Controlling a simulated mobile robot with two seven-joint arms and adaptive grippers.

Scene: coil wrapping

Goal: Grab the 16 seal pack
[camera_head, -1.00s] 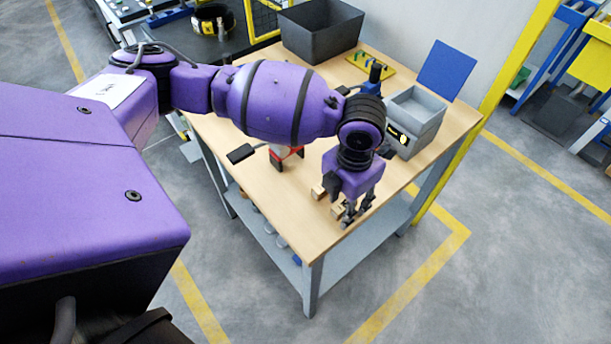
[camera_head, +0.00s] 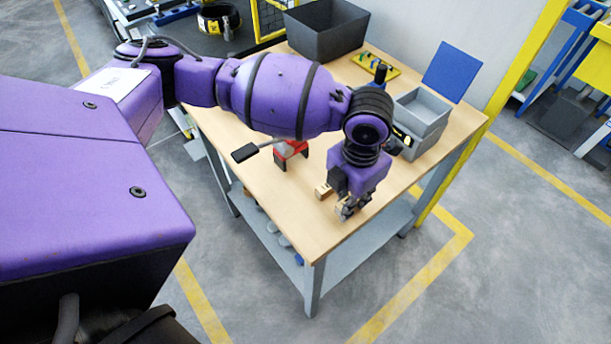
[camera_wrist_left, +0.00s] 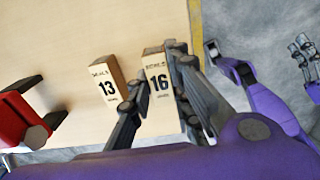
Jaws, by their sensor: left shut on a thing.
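The 16 seal pack (camera_wrist_left: 159,88) is a small upright wooden-coloured block with a white label reading 16. It stands between the fingers of my left gripper (camera_wrist_left: 158,98) in the left wrist view. In the head view my left gripper (camera_head: 346,210) points down at the table near its front right edge, shut on the pack, which its fingers mostly hide there. A similar pack labelled 13 (camera_wrist_left: 108,84) stands just left of the gripper, and it also shows in the head view (camera_head: 323,191). My right gripper (camera_wrist_left: 303,48) shows small at the right of the wrist view.
A red and black holder (camera_head: 291,152) stands left of the packs on the wooden table (camera_head: 290,205). A grey open bin (camera_head: 420,112), a blue panel (camera_head: 452,71), a yellow pegboard (camera_head: 390,70) and a dark crate (camera_head: 325,40) are farther back.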

